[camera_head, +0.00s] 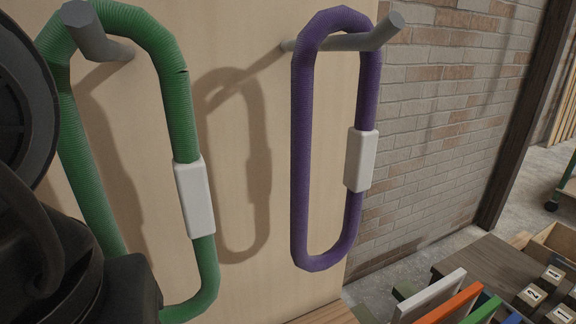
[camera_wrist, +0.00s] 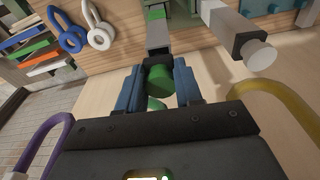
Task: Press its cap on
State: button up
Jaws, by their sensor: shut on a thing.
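In the wrist view, my gripper (camera_wrist: 158,88) has two blue fingers shut on a short green cylinder, which looks like a cap (camera_wrist: 158,79). A grey square post (camera_wrist: 158,35) with a dark collar lies directly beyond the green cap, in line with it. I cannot tell whether the cap touches the collar or is seated on it. A second grey post (camera_wrist: 222,17) to the right has a dark collar and a whitish round end (camera_wrist: 260,55). My gripper's fingers do not show in the head view.
In the head view, a green hose loop (camera_head: 182,120) and a purple hose loop (camera_head: 301,150) hang on grey pegs on a pale panel. A yellow loop (camera_wrist: 287,100) shows in the wrist view. Coloured slats (camera_head: 450,304) and numbered blocks (camera_head: 540,290) stand lower right.

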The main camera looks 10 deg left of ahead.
dwell(0.3)
jog(key=o, duration=1.6)
jog(key=shift+r, duration=0.15)
jog(key=shift+r+p, duration=3.25)
jog(key=shift+r, duration=0.15)
jog(key=shift+c, duration=0.5)
grip_shut()
